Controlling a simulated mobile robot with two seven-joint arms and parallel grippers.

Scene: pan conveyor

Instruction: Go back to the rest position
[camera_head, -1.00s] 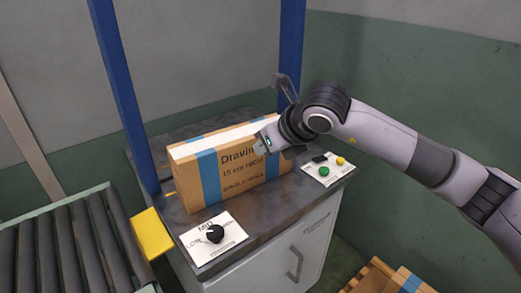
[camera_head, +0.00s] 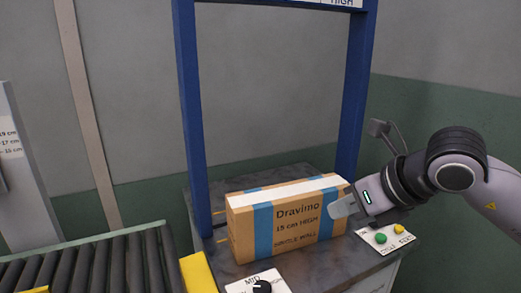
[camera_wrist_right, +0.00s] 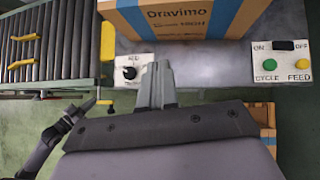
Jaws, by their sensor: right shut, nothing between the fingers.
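My right gripper (camera_head: 343,206) is shut and empty. In the head view it overlaps the right end of a cardboard box (camera_head: 295,232) marked "Dravimo 15 cm HIGH"; I cannot tell if they touch. In the right wrist view the closed fingers (camera_wrist_right: 157,88) point toward the worktop, between the knob panel and the button panel, with the box (camera_wrist_right: 185,18) beyond. The box stands upright on the grey worktop (camera_head: 345,262), with blue bands and a white strip on top.
A blue frame (camera_head: 189,110) stands over the worktop. A roller conveyor (camera_head: 90,265) with a yellow block (camera_head: 197,273) lies at left. A black knob (camera_head: 262,287) sits in front of the box. Green (camera_head: 381,239) and yellow (camera_head: 398,230) buttons lie right, below my right arm.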

